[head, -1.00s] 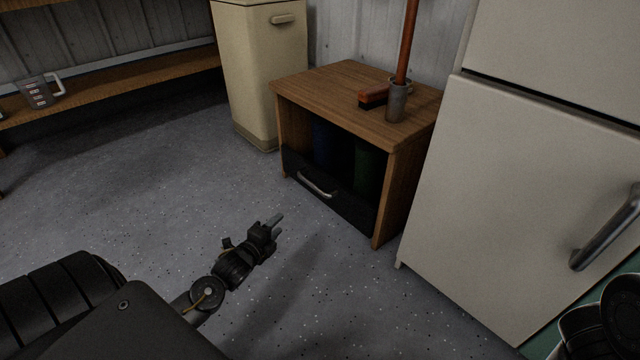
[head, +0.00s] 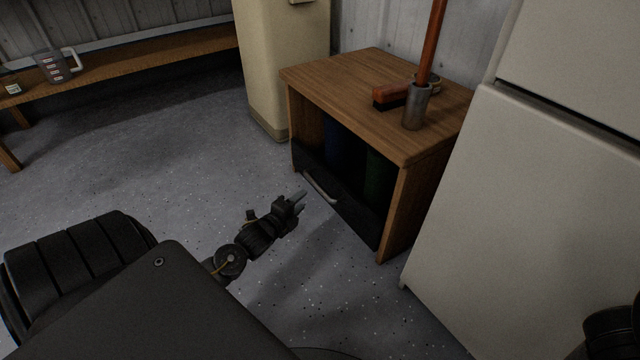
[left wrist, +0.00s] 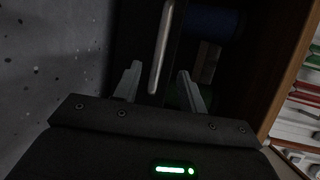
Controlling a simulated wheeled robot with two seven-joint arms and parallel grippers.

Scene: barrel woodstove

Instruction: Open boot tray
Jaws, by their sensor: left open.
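The boot tray (head: 350,213) is a dark, low-fronted tray in the bottom of a wooden cabinet, with a pale metal bar handle (head: 319,187) on its front. Dark blue and green things stand behind the front, in shadow. My left gripper (head: 299,199) is open and empty, close in front of the handle's left part. In the left wrist view the handle (left wrist: 161,48) runs up the picture, its near end between and just beyond the two fingertips (left wrist: 158,82). I cannot tell whether they touch. My right gripper is not clearly in view; a dark arm part shows at the lower right.
The wooden cabinet (head: 340,75) carries a brush (head: 392,95) and a grey cup (head: 416,108) with an orange-red handle rising from it. A white fridge (head: 520,200) stands close on the right. The floor at left is clear.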

